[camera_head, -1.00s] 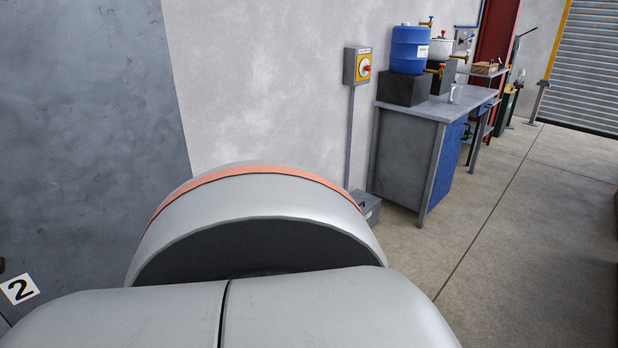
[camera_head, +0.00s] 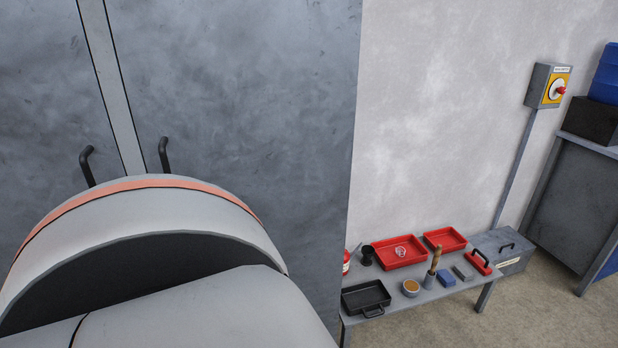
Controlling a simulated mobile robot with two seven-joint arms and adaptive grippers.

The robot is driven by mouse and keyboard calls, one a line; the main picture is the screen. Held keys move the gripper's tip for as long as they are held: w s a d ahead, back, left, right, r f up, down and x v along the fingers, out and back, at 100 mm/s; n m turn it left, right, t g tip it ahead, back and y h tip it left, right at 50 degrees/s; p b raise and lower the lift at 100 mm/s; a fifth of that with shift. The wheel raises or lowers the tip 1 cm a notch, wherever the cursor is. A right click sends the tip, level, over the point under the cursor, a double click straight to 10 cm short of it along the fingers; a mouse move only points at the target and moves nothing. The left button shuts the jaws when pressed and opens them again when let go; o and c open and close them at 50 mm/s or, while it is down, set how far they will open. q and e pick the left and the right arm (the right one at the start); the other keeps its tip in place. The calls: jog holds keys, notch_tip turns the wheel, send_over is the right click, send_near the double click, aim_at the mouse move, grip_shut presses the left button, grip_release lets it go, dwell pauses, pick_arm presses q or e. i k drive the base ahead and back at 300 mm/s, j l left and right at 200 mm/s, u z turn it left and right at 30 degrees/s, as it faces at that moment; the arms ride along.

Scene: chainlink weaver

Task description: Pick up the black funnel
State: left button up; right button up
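A small black object (camera_head: 367,256), which looks like the black funnel, stands at the back left of a low grey table (camera_head: 398,318). It appears upright, with its wider end up. It is too small to make out fully. It stands just left of a red tray. Neither of my grippers is in view. A large grey rounded part of my own body fills the lower left of the head view.
The table also holds two red trays (camera_head: 379,248) (camera_head: 433,235), a black pan (camera_head: 358,304), a small bowl (camera_head: 411,293) and a wooden-handled tool (camera_head: 435,257). A grey cabinet (camera_head: 260,110) stands left. Floor is clear at right.

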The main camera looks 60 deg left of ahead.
aim_at(368, 251)
jog(key=u, duration=1.55)
jog(key=i+l+u, duration=0.15)
jog(key=u, duration=0.65)
jog(key=i+l+u, duration=0.2)
jog(key=l+u, duration=0.15)
jog(key=l, duration=0.2)
jog(key=i+l+u, duration=0.2)
jog(key=l, duration=0.15)
jog(key=l+u, duration=0.2)
jog(key=l, duration=1.15)
jog(key=i+l, duration=0.15)
jog(key=l, duration=0.35)
jog(key=i+l, duration=0.1)
jog(key=l, duration=0.35)
